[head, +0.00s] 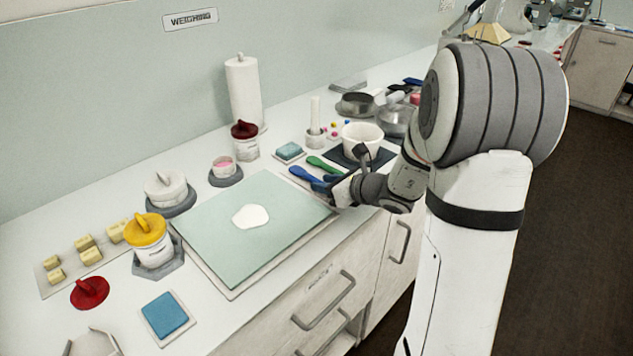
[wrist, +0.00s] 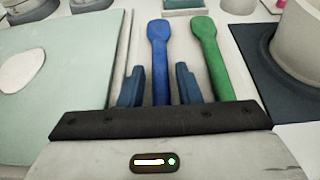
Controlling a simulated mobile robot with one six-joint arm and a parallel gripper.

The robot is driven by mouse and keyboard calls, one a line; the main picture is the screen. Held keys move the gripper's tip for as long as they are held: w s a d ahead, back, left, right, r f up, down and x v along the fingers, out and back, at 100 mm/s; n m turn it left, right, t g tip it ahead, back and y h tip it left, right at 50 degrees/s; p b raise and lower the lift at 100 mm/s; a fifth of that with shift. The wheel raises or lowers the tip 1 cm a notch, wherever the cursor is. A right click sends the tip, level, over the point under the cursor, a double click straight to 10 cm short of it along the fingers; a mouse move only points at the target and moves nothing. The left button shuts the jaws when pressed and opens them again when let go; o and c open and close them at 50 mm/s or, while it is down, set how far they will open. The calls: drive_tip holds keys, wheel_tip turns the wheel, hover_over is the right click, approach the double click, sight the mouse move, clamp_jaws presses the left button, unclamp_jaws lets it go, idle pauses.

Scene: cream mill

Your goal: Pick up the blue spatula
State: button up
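The blue spatula (wrist: 159,55) lies on the white counter, its rounded end away from me in the wrist view. In the head view it shows just left of my gripper (head: 333,184). In the wrist view my gripper (wrist: 160,85) is open, with one finger on each side of the blue spatula's handle. Gaps show between the handle and both fingers. The handle's near end is hidden behind the gripper body. A green spatula (wrist: 210,58) lies just right of the right finger; it also shows in the head view (head: 322,164).
A pale green mat (head: 205,242) with a white patch lies left of my gripper. A white bowl (head: 362,136) on a dark mat stands close on the right. The counter's front edge is near my gripper.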

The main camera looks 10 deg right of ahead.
clamp_jaws()
drive_tip(key=shift+r, duration=0.1)
